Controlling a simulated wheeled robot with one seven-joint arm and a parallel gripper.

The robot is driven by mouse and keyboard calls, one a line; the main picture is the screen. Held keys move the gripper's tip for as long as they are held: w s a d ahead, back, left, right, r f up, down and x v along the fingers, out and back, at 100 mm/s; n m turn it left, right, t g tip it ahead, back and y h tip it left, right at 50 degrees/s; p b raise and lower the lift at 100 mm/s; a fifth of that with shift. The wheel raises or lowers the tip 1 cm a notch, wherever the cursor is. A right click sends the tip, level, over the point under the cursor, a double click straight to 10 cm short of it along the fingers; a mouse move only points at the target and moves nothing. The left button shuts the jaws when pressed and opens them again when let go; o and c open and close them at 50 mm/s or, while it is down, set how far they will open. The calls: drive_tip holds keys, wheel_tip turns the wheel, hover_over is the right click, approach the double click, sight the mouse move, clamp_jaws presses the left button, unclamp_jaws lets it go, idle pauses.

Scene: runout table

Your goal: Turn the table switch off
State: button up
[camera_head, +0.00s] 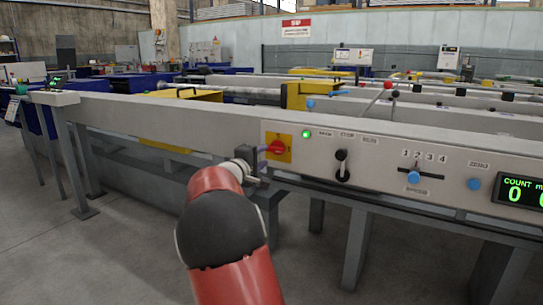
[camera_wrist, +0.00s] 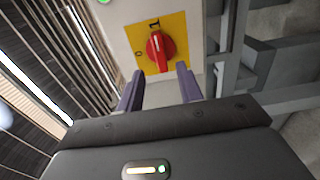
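The table switch is a red rotary knob (camera_head: 278,147) on a yellow plate (camera_head: 289,155), at the left end of the light control panel. In the wrist view the red knob (camera_wrist: 159,52) sits on the yellow plate (camera_wrist: 178,28), with a "1" above it and a "0" to its left. The knob's long grip appears to point toward the "1". My gripper (camera_wrist: 160,72) is open, its two purple fingers apart and empty, with the knob just beyond and between the tips. In the head view my gripper (camera_head: 262,153) is partly hidden by my wrist.
A lit green lamp (camera_head: 306,134) is right of the plate. Further right are a black lever (camera_head: 342,166), a blue slider knob (camera_head: 413,177), a blue button (camera_head: 474,184) and a lit counter display (camera_head: 522,190). A grey beam (camera_wrist: 235,45) runs beside the panel.

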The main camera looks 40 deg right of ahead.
sight(273, 151)
drive_tip(key=x, duration=0.6)
drive_tip(key=shift+d+p, duration=0.3)
drive_tip(key=shift+p, duration=0.1)
clamp_jaws()
